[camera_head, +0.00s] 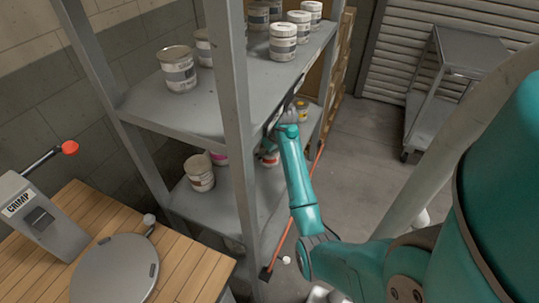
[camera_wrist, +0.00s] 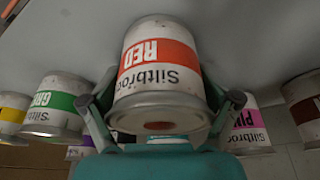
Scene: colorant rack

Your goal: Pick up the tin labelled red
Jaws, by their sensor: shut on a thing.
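The tin labelled RED (camera_wrist: 158,62) is white with a red-orange band and fills the middle of the wrist view, its lettering upside down. My gripper (camera_wrist: 162,106) has one finger on each side of this tin and is shut on it. In the head view a tin with a red band (camera_head: 270,159) shows on the lower shelf, partly hidden by my arm and the shelf edge. My gripper (camera_head: 274,148) is mostly hidden there. I cannot tell whether the tin touches the shelf.
Tins with green (camera_wrist: 52,104), yellow (camera_wrist: 12,112), pink (camera_wrist: 246,122) and brown (camera_wrist: 304,96) bands stand beside it; a purple one is partly hidden. The upper shelf (camera_head: 215,105) and a grey upright (camera_head: 232,90) are close to my arm.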

